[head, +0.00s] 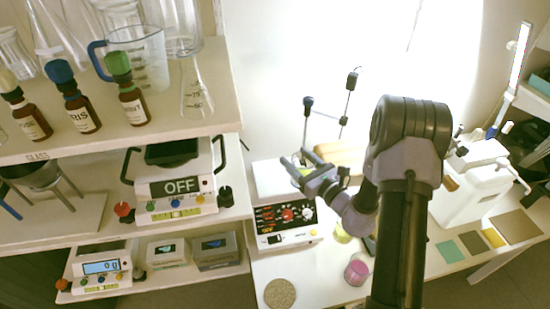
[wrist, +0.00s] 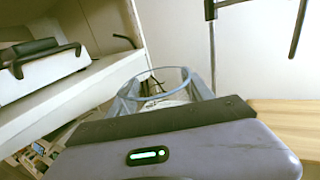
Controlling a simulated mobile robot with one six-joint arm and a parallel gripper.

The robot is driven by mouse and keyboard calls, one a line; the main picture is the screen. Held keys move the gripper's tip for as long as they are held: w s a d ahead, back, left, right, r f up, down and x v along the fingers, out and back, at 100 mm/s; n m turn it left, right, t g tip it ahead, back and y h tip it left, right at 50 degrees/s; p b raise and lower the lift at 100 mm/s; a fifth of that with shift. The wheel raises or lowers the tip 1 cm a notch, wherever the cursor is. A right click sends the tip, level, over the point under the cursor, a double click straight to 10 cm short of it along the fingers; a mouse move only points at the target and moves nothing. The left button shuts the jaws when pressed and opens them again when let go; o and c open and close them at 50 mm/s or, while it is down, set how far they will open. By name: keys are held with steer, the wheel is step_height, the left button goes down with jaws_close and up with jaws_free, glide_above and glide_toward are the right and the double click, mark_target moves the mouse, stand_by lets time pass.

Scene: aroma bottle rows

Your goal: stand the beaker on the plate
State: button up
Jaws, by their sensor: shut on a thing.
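My gripper (head: 303,171) is shut on a clear glass beaker, whose round rim (wrist: 158,71) shows between the two fingers in the wrist view. In the head view the beaker is small and mostly hidden by the fingers. The plate is the pale square top (head: 268,180) of a stirrer unit with a red knob (head: 287,215) on the bench. My gripper is at the right side of this plate in the head view. I cannot tell whether the beaker's base touches the plate; its lower part is hidden in both views.
A rod stand (head: 347,105) rises behind the gripper. A pink container (head: 356,271), a yellow-green one (head: 342,234) and a round speckled disc (head: 280,294) are on the bench. Shelves with bottles, glassware and a balance (head: 175,185) stand left.

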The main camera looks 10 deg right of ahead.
steer(key=shift+w+a+f+b, duration=0.45)
steer(key=shift+w+a+f, duration=0.4)
steer(key=shift+w, duration=0.5)
steer(key=shift+w+a+f+b, duration=0.55)
steer(key=shift+w+a, duration=0.35)
steer(key=shift+w, duration=0.45)
steer(key=shift+w+a+f+b, duration=0.4)
steer(key=shift+w+a+f, duration=0.45)
steer(key=shift+w, duration=0.5)
steer(key=shift+f, duration=0.2)
steer(key=o, duration=1.6)
steer(key=shift+r, duration=0.1)
